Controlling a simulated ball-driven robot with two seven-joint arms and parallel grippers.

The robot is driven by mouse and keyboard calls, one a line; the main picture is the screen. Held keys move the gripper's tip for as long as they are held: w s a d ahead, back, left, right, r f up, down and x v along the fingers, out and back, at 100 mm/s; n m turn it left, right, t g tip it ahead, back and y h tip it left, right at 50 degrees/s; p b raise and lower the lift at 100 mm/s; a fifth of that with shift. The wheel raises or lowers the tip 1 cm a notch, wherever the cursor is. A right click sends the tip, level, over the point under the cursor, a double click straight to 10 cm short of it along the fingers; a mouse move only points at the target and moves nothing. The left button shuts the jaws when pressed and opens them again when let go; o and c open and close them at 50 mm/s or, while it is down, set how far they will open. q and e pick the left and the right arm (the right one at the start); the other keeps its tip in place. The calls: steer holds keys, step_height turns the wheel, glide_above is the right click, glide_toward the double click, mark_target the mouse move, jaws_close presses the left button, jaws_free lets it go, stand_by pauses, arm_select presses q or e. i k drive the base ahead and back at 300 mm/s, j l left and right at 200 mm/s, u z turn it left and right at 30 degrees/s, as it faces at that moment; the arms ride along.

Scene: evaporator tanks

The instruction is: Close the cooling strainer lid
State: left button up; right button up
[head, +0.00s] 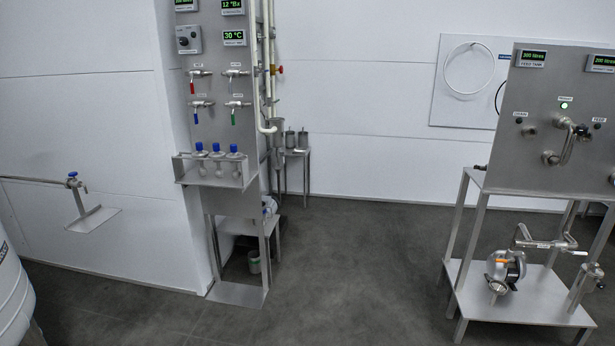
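No lid or strainer labelled as the cooling one can be made out. Small steel canisters (290,139) stand on a narrow stand behind the centre panel; they are too small to tell whether any lid is open. A steel pipe fitting (584,278) stands at the right edge of the low shelf under the right panel; I cannot tell whether it is a strainer. Neither of my grippers is in view.
The centre panel (222,85) has colored valve handles and a rack with blue-capped bottles (217,151). The right stand (540,290) carries a pump (504,270). A white tank (12,295) is at lower left. The grey floor (350,270) between is clear.

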mark_target(264, 110)
steer(key=i, duration=2.8)
steer(key=i+l+u, duration=0.2)
steer(key=i, duration=0.45)
steer(key=i+l+u, duration=0.25)
steer(key=i, duration=0.35)
steer(key=i+l+u, duration=0.2)
steer(key=i+l, duration=0.15)
steer(key=i, duration=0.25)
steer(key=i+l+u, duration=0.25)
steer(key=i+l, duration=0.25)
steer(key=i, duration=0.1)
